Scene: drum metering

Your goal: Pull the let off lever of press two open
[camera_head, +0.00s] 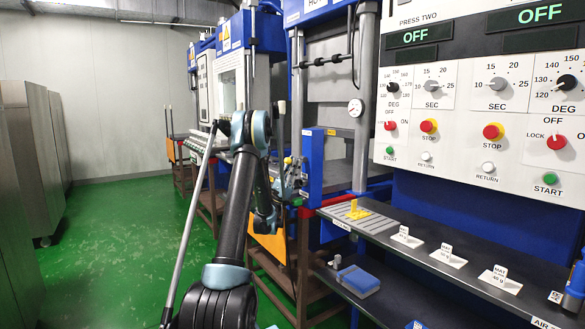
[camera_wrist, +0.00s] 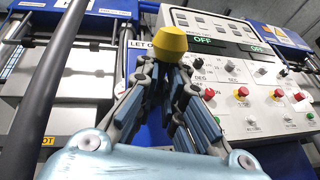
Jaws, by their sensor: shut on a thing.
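My gripper (camera_wrist: 166,72) is shut on the yellow knob (camera_wrist: 178,44) of the let off lever in the wrist view. Its fingers stand on either side just below the knob's wide top and hide most of the lever below. A white label starting "LET" (camera_wrist: 134,44) shows behind it on a blue plate, partly covered. In the head view my gripper (camera_head: 291,178) is in front of the blue upright of press two, left of the control panel (camera_head: 460,130). The knob is small there, and the lever's angle cannot be told.
The panel's displays read OFF. A dark shelf (camera_head: 430,262) with a yellow piece (camera_head: 357,210) and white label cards runs below the panel. A blue box (camera_head: 358,280) lies on a lower shelf. Green floor (camera_head: 120,240) is clear at the left, beside grey cabinets (camera_head: 30,150).

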